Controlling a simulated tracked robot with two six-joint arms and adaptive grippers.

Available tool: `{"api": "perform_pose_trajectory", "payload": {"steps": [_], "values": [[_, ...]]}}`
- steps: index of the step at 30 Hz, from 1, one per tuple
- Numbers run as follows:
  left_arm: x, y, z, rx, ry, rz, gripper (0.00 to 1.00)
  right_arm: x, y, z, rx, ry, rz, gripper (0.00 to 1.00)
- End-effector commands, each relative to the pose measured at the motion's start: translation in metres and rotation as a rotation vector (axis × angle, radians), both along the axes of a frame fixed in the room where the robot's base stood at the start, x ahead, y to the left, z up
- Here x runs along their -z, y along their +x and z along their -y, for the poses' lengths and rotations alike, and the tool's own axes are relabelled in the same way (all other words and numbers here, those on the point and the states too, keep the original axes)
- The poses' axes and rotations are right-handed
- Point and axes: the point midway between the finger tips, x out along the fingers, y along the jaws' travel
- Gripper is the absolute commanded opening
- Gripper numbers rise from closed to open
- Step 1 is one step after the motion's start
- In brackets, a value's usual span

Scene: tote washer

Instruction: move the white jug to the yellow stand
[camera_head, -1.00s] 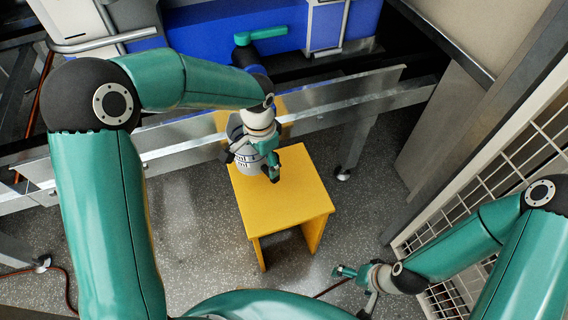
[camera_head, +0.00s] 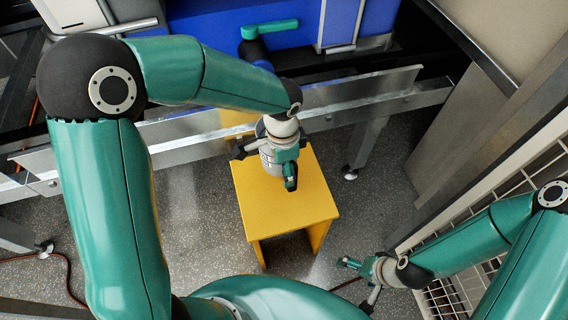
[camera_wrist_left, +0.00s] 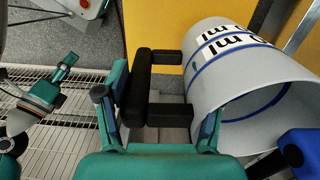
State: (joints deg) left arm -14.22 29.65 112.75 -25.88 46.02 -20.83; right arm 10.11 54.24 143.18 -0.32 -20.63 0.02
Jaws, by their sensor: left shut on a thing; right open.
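The white jug (camera_head: 267,163) is mostly hidden by my left gripper in the head view. In the left wrist view the jug (camera_wrist_left: 235,75) is a pale cylinder with blue bands, black lettering and a black handle, its open mouth towards the lower right. My left gripper (camera_wrist_left: 160,120) is shut on the jug's handle. The jug appears over the back part of the yellow stand (camera_head: 290,210); I cannot tell whether it touches it. The stand's yellow surface (camera_wrist_left: 205,14) shows behind the jug. My right gripper (camera_head: 358,284) is open and empty, low right of the stand.
A metal rail (camera_head: 345,100) runs behind the stand, with a blue machine (camera_head: 215,45) beyond it. A white wire rack (camera_head: 530,165) stands at the right. The stand's front top is clear, with open speckled floor (camera_head: 205,220) around it.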

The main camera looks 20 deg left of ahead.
Motion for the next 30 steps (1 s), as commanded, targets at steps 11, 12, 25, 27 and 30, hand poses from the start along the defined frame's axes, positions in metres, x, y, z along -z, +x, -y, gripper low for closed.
{"api": "perform_pose_trajectory", "payload": {"steps": [11,12,25,27,30], "values": [[0.014,0.001,0.001,0.003,0.0,0.0,0.0,0.012,0.0,0.0,0.0,0.0,0.0,1.0],[0.018,0.001,0.001,0.003,0.0,0.0,0.0,0.015,0.0,0.0,0.0,0.0,0.0,1.0],[0.059,0.001,0.001,0.004,0.001,-0.001,0.0,0.048,0.0,0.0,0.0,0.0,0.0,1.0],[0.064,0.001,0.001,0.004,0.0,0.0,0.0,0.052,0.0,0.0,0.0,0.0,0.0,1.0],[0.068,0.001,0.002,0.004,0.0,0.0,0.0,0.055,0.0,0.0,0.0,0.0,0.0,1.0]]}}
